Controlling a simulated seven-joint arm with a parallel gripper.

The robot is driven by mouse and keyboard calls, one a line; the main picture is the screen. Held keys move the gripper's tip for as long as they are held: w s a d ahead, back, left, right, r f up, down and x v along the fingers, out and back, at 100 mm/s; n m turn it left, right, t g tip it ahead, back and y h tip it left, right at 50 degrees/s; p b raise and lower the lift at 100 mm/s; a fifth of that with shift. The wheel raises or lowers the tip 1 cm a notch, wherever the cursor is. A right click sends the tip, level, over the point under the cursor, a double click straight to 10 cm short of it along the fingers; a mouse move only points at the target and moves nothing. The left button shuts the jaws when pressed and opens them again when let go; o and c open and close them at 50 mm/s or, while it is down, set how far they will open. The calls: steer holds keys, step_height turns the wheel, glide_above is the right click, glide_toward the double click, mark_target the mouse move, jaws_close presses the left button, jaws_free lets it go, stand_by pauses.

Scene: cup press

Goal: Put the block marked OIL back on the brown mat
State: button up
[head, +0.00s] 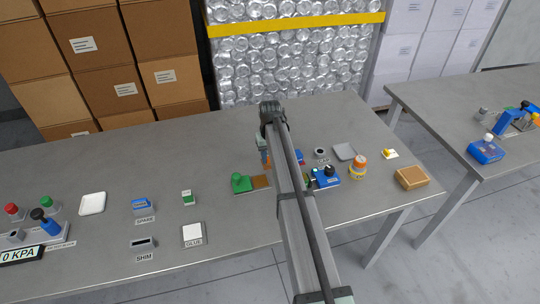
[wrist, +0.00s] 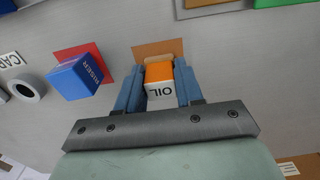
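The OIL block (wrist: 159,83), orange with a white lettered face, sits between the two blue fingers of my gripper (wrist: 159,88) in the wrist view. The fingers appear to touch both its sides, so my gripper looks shut on it. The brown mat (wrist: 158,48) shows just beyond the block, whose far end overlaps the mat's near edge in the picture. In the head view the brown mat (head: 260,182) lies left of my arm, which hides much of the gripper. I cannot tell how high the block is above the table.
A blue RISER block (wrist: 77,79) sits on a red mat (wrist: 72,52) close to the left finger in the wrist view. A grey ring-shaped part (wrist: 27,87) lies farther left. A green object (head: 240,184) stands beside the brown mat.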

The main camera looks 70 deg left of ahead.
steer(key=o, duration=0.4)
step_height(320, 180, up, 12)
steer(key=shift+r, duration=0.2)
stand_by(0.5)
